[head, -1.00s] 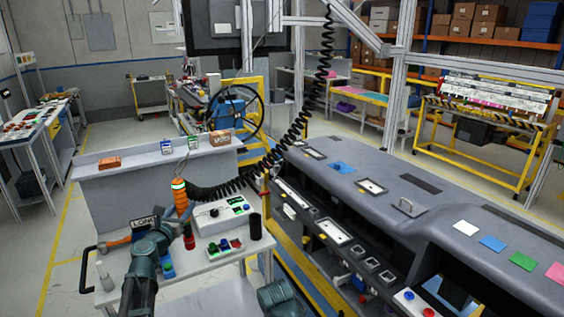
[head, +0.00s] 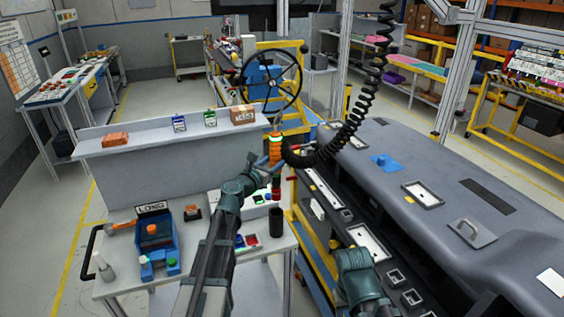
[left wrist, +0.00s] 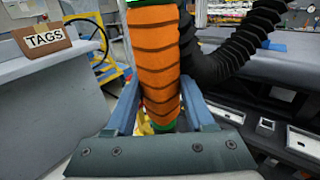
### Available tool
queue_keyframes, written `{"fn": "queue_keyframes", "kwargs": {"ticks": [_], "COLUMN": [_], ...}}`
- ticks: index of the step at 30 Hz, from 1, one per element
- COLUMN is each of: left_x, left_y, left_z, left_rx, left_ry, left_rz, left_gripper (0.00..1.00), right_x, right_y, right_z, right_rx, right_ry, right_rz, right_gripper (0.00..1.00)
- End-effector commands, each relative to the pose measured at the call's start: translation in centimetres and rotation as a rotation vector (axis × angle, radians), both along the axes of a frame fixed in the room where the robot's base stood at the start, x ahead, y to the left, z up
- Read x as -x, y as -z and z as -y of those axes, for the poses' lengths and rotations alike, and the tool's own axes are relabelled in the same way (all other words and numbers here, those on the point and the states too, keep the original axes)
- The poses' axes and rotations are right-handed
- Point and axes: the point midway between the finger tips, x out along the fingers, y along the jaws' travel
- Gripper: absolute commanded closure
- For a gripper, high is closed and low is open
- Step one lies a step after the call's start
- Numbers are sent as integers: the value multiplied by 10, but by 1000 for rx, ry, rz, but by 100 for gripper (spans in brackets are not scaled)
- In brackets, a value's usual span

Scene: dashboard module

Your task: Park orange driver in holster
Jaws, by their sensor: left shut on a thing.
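The orange driver (head: 276,152) hangs upright on a black coiled cord, its red-tipped lower end pointing down. In the left wrist view its ribbed orange body (left wrist: 155,65) stands between the blue fingers. My left gripper (head: 268,165) is shut on the driver and holds it above the cart's right side. A black open cylinder (head: 277,222), which looks like the holster, stands on the cart below the driver and apart from it. My right arm shows at the lower right, but its gripper is not visible.
The white cart (head: 195,265) carries a blue box with a LONG sign (head: 152,209), a white bottle (head: 104,268) and a panel of coloured buttons, partly hidden by my left arm. The grey dashboard module (head: 430,170) stands to the right. A grey shelf (head: 150,150) stands behind the cart.

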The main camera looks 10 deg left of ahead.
Motion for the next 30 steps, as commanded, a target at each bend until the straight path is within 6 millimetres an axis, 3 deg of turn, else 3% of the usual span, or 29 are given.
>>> {"fn": "queue_keyframes", "kwargs": {"ticks": [19,30], "left_x": [1,1], "left_y": [9,27], "left_z": [-1,-1], "left_rx": [4,3], "left_ry": [40,40], "left_rz": [1,1], "left_gripper": [100,100], "right_x": [0,0], "right_y": [9,28], "right_z": [0,0], "right_rx": [0,0], "right_ry": [0,1], "right_rz": [0,0], "right_gripper": [50,50]}}
